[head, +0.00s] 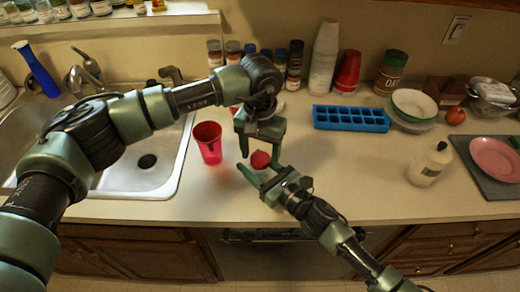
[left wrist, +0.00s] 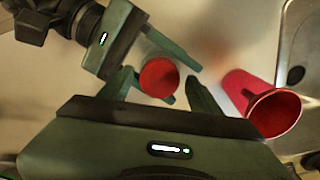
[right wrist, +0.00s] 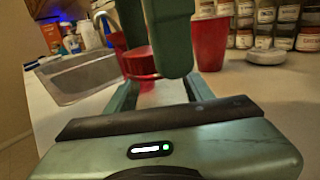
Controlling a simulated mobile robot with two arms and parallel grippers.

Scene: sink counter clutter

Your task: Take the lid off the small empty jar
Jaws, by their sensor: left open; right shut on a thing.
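The small jar's red lid (head: 260,159) shows near the counter's front; it is also in the left wrist view (left wrist: 159,77) and the right wrist view (right wrist: 140,60). The jar body (right wrist: 155,94) is mostly hidden below it, between the fingers of my right gripper (head: 257,172), which is shut on the jar. The jar looks upright on the counter. My left gripper (head: 259,150) points down from above, open, with one finger on each side of the lid. Whether its fingers touch the lid cannot be told.
A red cup (head: 209,143) stands just left, beside the sink (head: 172,165). A blue ice tray (head: 351,119) lies behind to the right. Spice jars, stacked cups and bowls line the back. Counter between jar and bottle is clear.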

